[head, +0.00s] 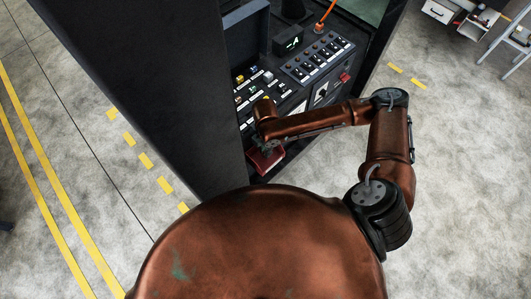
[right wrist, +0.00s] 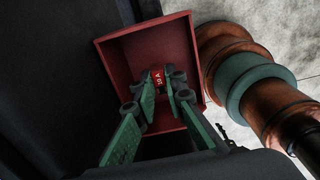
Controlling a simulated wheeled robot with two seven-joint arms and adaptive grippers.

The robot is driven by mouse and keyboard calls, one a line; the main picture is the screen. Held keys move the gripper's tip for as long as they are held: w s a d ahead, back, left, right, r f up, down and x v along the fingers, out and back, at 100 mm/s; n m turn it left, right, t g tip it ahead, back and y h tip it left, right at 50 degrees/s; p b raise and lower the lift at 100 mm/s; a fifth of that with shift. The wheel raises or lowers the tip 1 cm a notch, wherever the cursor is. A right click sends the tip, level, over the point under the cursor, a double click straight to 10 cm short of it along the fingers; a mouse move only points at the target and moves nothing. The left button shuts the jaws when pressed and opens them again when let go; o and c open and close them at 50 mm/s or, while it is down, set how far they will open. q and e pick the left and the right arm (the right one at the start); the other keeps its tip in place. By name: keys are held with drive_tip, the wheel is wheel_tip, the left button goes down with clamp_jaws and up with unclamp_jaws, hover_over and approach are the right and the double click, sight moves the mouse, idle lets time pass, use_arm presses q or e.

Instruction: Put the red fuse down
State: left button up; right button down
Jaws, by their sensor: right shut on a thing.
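The red fuse (right wrist: 158,78) with white lettering shows between the fingertips in the right wrist view. My right gripper (right wrist: 164,93) with green fingers is shut on it. The fingers reach into an open red bin (right wrist: 113,62), and the fuse is inside the bin's outline. I cannot tell whether the fuse touches the bin's floor. In the head view my right gripper (head: 267,144) is just above the red bin (head: 262,164), and the fuse is hidden there. My left gripper is not in view.
A dark console (head: 285,92) with several switches, coloured fuses and a small display stands behind the bin. A tall dark cab panel (head: 160,80) rises on the left. Grey floor (head: 460,190) is clear on the right.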

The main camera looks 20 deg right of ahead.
drive_tip(key=shift+f, duration=1.05)
drive_tip(key=c, duration=2)
unclamp_jaws()
drive_tip(key=shift+f, duration=0.1)
wheel_tip(320, 180, up, 12)
drive_tip(key=shift+r+b, duration=0.15)
drive_tip(key=shift+b, duration=0.15)
